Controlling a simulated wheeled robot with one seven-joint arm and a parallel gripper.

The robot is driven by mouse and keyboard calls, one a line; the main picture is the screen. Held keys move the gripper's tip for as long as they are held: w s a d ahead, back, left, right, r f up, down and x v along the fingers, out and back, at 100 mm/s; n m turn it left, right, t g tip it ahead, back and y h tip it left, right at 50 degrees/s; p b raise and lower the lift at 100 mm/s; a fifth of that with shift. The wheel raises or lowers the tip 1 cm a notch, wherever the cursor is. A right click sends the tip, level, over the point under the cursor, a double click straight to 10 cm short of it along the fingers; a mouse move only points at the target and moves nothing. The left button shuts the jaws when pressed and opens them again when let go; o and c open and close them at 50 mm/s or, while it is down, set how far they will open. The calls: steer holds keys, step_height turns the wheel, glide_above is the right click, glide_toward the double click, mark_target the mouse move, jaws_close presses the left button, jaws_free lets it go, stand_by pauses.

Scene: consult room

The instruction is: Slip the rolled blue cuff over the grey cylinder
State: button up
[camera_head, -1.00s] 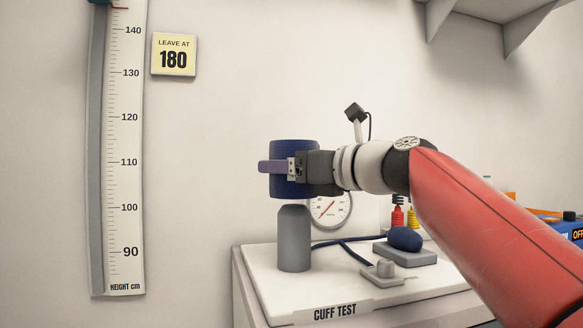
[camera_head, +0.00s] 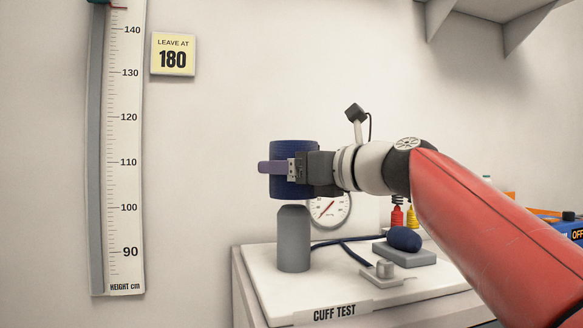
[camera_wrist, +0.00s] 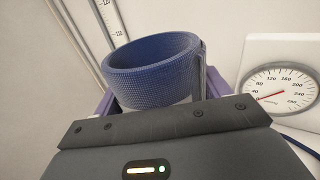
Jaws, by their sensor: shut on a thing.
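The rolled blue cuff (camera_head: 294,152) is held upright by my gripper (camera_head: 275,168), whose purple fingers press around its sides. The grey cylinder (camera_head: 294,240) stands upright on the white board at the cuff test station. In the head view the cuff is directly above the cylinder, with a small gap between the cuff's lower edge and the cylinder's top. In the wrist view the cuff (camera_wrist: 152,72) shows its open upper rim. The cylinder cannot be made out there.
A pressure gauge (camera_head: 330,209) stands behind the cylinder. A blue bulb (camera_head: 405,239) on a grey block, a small grey valve piece (camera_head: 386,271) and a blue tube (camera_head: 345,243) lie to the right. A height scale (camera_head: 125,180) is on the wall at left.

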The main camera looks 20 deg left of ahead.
mark_target(291, 236)
steer(key=shift+f, duration=0.15)
steer(key=shift+f+b, duration=0.35)
steer(key=shift+b, duration=0.05)
steer(key=shift+f+b, duration=4.45)
steer(key=shift+f, duration=1)
steer(key=o, duration=1.1)
steer(key=shift+f, duration=0.1)
